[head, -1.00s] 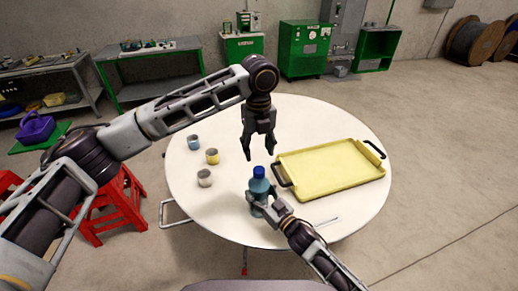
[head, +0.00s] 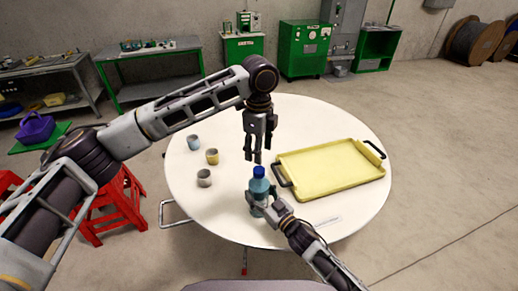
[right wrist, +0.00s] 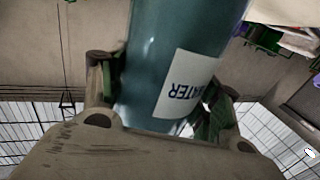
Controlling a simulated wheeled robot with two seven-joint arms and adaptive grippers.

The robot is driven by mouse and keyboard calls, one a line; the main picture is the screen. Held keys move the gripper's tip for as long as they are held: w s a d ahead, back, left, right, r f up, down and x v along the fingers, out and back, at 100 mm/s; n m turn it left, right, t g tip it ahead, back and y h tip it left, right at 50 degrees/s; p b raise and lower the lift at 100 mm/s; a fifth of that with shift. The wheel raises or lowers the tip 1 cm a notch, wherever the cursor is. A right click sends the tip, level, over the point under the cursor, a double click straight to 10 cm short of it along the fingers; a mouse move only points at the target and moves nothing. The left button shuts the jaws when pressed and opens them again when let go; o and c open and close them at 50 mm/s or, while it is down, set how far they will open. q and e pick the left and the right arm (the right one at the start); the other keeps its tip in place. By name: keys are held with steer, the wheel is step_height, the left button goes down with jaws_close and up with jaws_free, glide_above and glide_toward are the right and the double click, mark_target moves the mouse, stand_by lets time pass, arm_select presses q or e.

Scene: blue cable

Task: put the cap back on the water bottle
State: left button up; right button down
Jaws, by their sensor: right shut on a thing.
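The water bottle (head: 262,190) is teal and stands near the front of the round white table. A blue cap (head: 259,171) sits at the top of its neck; whether it is threaded on cannot be seen. My right gripper (head: 262,208) is shut around the bottle's lower body; the right wrist view shows the bottle (right wrist: 180,50) with its white label between the fingers. My left gripper (head: 254,155) hangs pointing down, just above and behind the cap, apart from it. Its fingers look close together, seen nearly edge-on, so their opening is unclear.
A yellow tray (head: 330,170) with dark handles lies to the right on the table (head: 225,215). Several small cups stand to the left, among them a yellow one (head: 212,156) and a grey one (head: 204,177). A flat white strip (head: 328,221) lies front right.

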mark_target(259, 170)
arm_select(q)
steer(key=n, duration=0.5)
steer(key=shift+n, duration=0.3)
steer(key=n, duration=0.5)
steer(key=shift+s, duration=0.15)
steer(key=n, duration=0.5)
steer(key=shift+n, duration=0.4)
steer(key=n, duration=0.5)
steer(key=shift+n, duration=0.3)
steer(key=shift+f, duration=0.1)
steer(key=shift+f, duration=3.95)
